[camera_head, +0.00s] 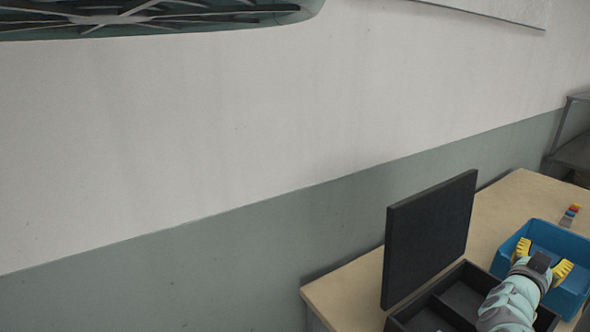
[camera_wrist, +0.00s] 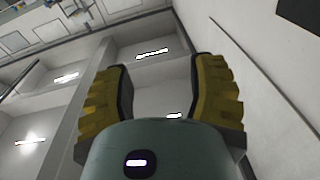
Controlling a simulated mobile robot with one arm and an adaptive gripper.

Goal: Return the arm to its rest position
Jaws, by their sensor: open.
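My gripper (camera_head: 544,258) is at the lower right of the head view, with its two yellow fingers spread apart and nothing seen between them. From this angle it overlaps the blue bin (camera_head: 516,250); I cannot tell its height above it. My pale teal arm reaches up to it from the bottom edge. In the wrist view, my gripper (camera_wrist: 165,72) shows both yellow fingers wide apart, with an empty gap and only walls and bright lights beyond.
A wooden table (camera_head: 345,292) bears the blue bin and a black compartmented box (camera_head: 462,300) with its dark lid (camera_head: 430,238) standing upright. Small coloured blocks (camera_head: 570,214) lie behind the bin. A grey shelf (camera_head: 572,152) stands at the far right. The wall (camera_head: 200,130) fills the left.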

